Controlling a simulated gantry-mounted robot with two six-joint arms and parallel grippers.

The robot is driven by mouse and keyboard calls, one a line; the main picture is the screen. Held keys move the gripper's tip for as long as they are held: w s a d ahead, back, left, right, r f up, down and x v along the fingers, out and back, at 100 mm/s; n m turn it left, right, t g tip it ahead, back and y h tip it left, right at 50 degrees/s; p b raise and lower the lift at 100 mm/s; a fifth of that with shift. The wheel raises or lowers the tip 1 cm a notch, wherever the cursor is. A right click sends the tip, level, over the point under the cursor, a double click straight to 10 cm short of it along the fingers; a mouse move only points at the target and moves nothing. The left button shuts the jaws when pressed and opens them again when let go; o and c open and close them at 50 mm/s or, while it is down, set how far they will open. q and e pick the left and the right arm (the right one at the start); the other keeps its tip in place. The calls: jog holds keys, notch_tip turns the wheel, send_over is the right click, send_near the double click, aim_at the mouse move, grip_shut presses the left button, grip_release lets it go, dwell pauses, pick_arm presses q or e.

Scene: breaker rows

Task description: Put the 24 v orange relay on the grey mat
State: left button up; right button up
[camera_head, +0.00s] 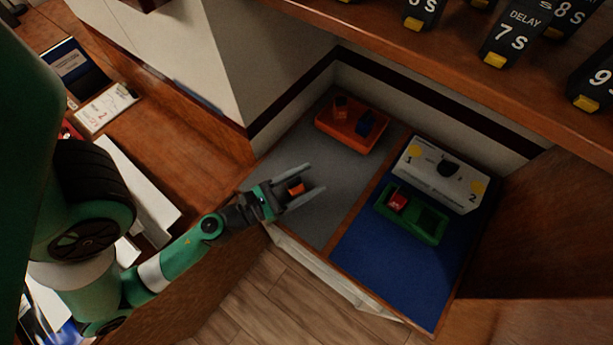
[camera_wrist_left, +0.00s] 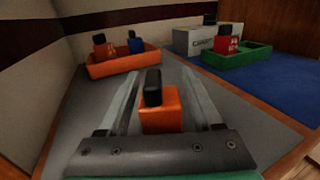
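An orange relay with a black top (camera_wrist_left: 160,108) is upright between the fingers of my left gripper (camera_head: 316,177), over the grey mat (camera_head: 325,200). It also shows in the head view (camera_head: 295,187). The fingers are spread wide, with a gap showing on each side of the relay in the left wrist view. The gripper body hides the relay's lower part, so I cannot clearly see its contact with the mat. Another orange relay (camera_wrist_left: 103,47) is in the orange tray (camera_wrist_left: 125,64) at the back of the mat. My right gripper is not in view.
A blue relay (camera_head: 366,124) shares the orange tray. A wood strip divides the grey mat from the blue mat (camera_head: 390,275). There, a green tray (camera_head: 429,222) holds a red relay (camera_head: 397,199) beside a white box (camera_head: 435,178). A wooden shelf (camera_head: 400,50) with black timer blocks overhangs above.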

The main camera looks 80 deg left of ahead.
aim_at(288, 190)
pick_arm(q)
jog(key=shift+o, duration=0.2)
jog(key=shift+r, duration=0.15)
jog(key=shift+s, duration=0.25)
jog(key=shift+b+v, duration=0.75)
jog(key=shift+v, duration=0.5)
jog(key=shift+s+d, duration=0.25)
jog(key=shift+s, duration=0.25)
jog(key=shift+r, duration=0.1)
